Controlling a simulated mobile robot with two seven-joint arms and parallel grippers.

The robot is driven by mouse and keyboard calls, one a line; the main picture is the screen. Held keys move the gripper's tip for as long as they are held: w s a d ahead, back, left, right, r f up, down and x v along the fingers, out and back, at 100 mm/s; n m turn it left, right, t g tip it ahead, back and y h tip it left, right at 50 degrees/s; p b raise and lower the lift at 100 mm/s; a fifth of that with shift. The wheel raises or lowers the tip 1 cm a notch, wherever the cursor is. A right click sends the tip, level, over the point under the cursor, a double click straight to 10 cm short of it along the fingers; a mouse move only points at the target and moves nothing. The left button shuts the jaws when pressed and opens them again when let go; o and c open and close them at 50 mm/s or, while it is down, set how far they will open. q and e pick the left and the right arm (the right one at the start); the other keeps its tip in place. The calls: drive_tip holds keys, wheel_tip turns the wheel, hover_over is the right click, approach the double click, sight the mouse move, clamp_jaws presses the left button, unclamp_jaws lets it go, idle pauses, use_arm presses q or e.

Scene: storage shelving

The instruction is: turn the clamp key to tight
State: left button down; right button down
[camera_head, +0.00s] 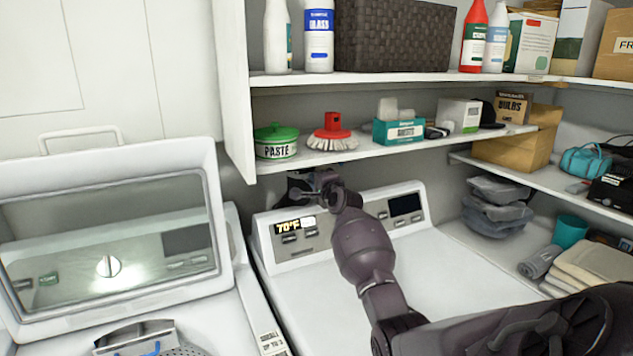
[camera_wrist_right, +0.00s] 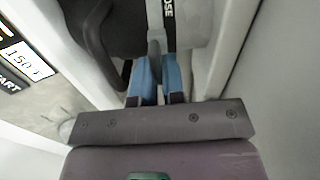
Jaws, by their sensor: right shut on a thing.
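In the wrist view my right gripper (camera_wrist_right: 157,64) has its two blue-padded fingers shut on a slim grey piece, which I take to be the clamp key (camera_wrist_right: 154,47). The key stands out from a grey rounded body (camera_wrist_right: 200,22) that carries a dark label strip ending in "OSE"; the rest of the word is out of frame. In the head view the right gripper (camera_head: 318,183) is behind the white machine's control panel, just under the shelf. The key and clamp are too small and dark to make out there. My left gripper is not in view.
A white machine's panel (camera_head: 405,204) stands just below the gripper. The lower shelf above holds a green paste tin (camera_head: 276,142), a red brush (camera_head: 331,125) and boxes. An open machine lid (camera_head: 118,297) stands at left. Pale walls flank the gripper closely in the wrist view.

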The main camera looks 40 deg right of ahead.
drive_tip(key=c, duration=1.2)
unclamp_jaws()
drive_tip(key=shift+s, duration=0.1)
drive_tip(key=b+v, duration=0.1)
drive_tip(key=v, duration=0.9)
drive_tip(key=shift+s+r, duration=0.1)
drive_tip(key=shift+s, duration=0.2)
drive_tip(key=shift+s+a, duration=0.1)
